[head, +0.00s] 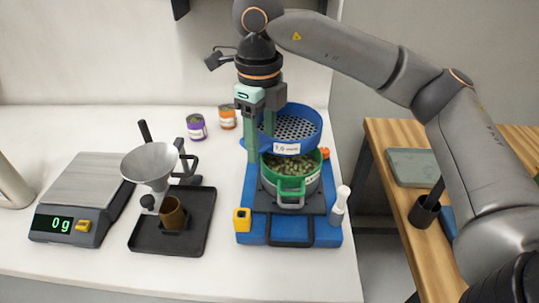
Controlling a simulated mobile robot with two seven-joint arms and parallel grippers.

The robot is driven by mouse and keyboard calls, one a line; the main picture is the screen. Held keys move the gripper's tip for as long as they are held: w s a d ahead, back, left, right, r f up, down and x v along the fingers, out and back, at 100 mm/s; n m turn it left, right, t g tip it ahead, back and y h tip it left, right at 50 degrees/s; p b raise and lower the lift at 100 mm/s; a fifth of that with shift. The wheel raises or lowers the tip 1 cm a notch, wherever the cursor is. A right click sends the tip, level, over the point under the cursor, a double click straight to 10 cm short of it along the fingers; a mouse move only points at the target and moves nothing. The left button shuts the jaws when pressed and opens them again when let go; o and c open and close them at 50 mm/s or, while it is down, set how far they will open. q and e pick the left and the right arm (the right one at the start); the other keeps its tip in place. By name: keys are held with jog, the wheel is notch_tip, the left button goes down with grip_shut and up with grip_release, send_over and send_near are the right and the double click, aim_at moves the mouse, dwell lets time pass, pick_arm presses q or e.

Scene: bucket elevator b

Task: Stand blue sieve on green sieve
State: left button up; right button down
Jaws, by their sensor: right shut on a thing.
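The blue sieve (311,137) has a perforated grey floor and a white label on its rim. My right gripper (262,138) comes down from above and is shut on its left rim. It holds the blue sieve over the back part of the green sieve (291,186), looking slightly tilted. The blue sieve hides the green sieve's back rim, and I cannot tell whether the two touch. My left gripper is out of view.
Left of the base are a black tray (141,239) with a metal funnel (150,163) on a stand over a brown cup (172,212), and a scale (84,190) reading 0 g. Two small cans (197,127) stand behind. A white bottle (339,205) stands at the base's right front.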

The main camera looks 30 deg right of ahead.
jog(key=shift+d+f, duration=0.65)
jog(key=shift+f, duration=0.15)
jog(key=f, duration=0.3)
jog(key=shift+d+f, duration=0.15)
jog(key=shift+d, duration=0.05)
jog(key=shift+f+b, duration=0.45)
jog(key=shift+f, duration=0.25)
jog(key=shift+c, duration=1.4)
grip_release()
jog(key=shift+r, duration=0.1)
